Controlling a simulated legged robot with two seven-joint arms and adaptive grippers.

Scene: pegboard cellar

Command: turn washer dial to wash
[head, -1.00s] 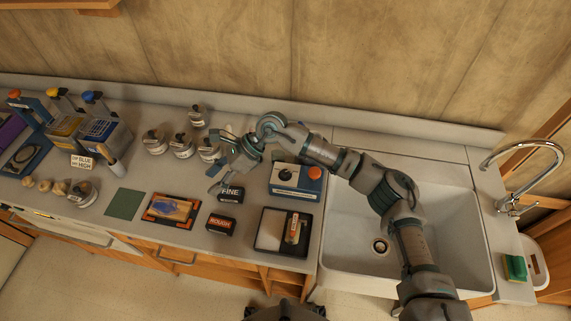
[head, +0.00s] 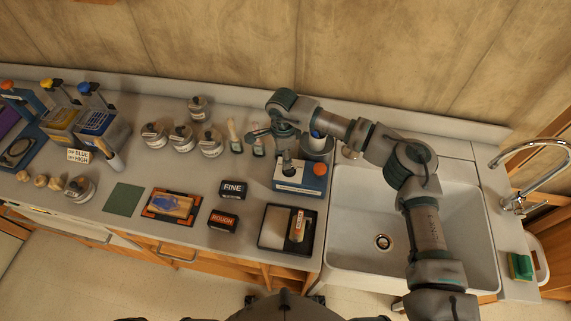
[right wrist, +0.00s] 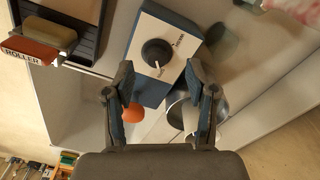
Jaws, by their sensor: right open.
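The washer (head: 310,184) is a blue box with a white top face and an orange knob on its side, standing on the counter left of the sink. Its round black dial (right wrist: 156,52) shows in the right wrist view, with small dark lettering beside it that is hard to read. My right gripper (head: 288,160) is over the washer and partly covers the dial area in the head view. In the right wrist view its two fingers (right wrist: 157,82) are spread apart, with the dial just beyond and between the tips. I cannot tell whether they touch it. My left gripper is out of view.
A metal pot (head: 317,146) stands right behind the washer. Several jars stand to the left. The sink (head: 400,265) is to the right.

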